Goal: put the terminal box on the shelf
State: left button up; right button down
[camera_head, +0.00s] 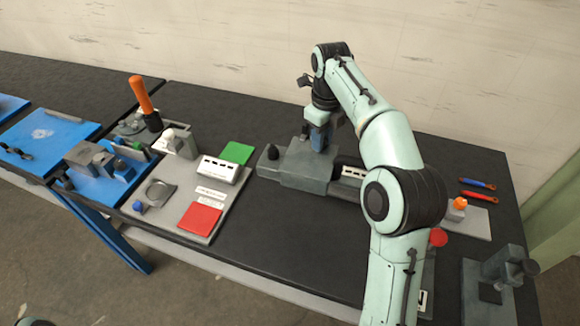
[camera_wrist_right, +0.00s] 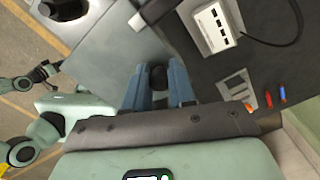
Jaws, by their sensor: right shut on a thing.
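My right gripper (camera_head: 318,135) points down over a grey block fixture (camera_head: 300,165) at mid-table. In the wrist view its blue fingers (camera_wrist_right: 158,92) are shut on a small dark rounded part (camera_wrist_right: 158,75), mostly hidden between them. A white box with dark slots (camera_head: 218,168) stands on the grey board at left. A second white slotted piece (camera_head: 350,171) shows partly behind my right arm. One such white box (camera_wrist_right: 215,28) shows in the wrist view; I cannot tell which of these is the terminal box. No shelf is clearly recognisable. My left gripper's jaws cannot be made out.
The grey board holds a green plate (camera_head: 237,152) and a red plate (camera_head: 200,218). An orange-handled tool (camera_head: 142,96) stands behind it. Blue fixtures (camera_head: 45,135) are at far left. Blue and red tools (camera_head: 478,190) lie at right. The dark front tabletop is mostly clear.

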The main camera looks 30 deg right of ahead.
jog(key=shift+s+d, duration=0.3)
jog(key=shift+s, duration=0.2)
jog(key=shift+s+f, duration=0.2)
jog(key=shift+f, duration=0.1)
pick_arm(q)
jog(key=s+f+b, duration=0.4)
jog(key=s+f, duration=0.1)
jog(key=shift+f+g, duration=0.3)
pick_arm(e)
notch_tip(320, 180, down, 19)
jog(key=shift+w, duration=0.2)
pick_arm(q)
jog(key=shift+s, duration=0.1)
pick_arm(e)
jog(key=shift+f, duration=0.2)
pick_arm(q)
jog(key=shift+f, duration=0.1)
pick_arm(e)
jog(key=c, duration=0.9)
grip_release()
jog(key=shift+c, duration=0.2)
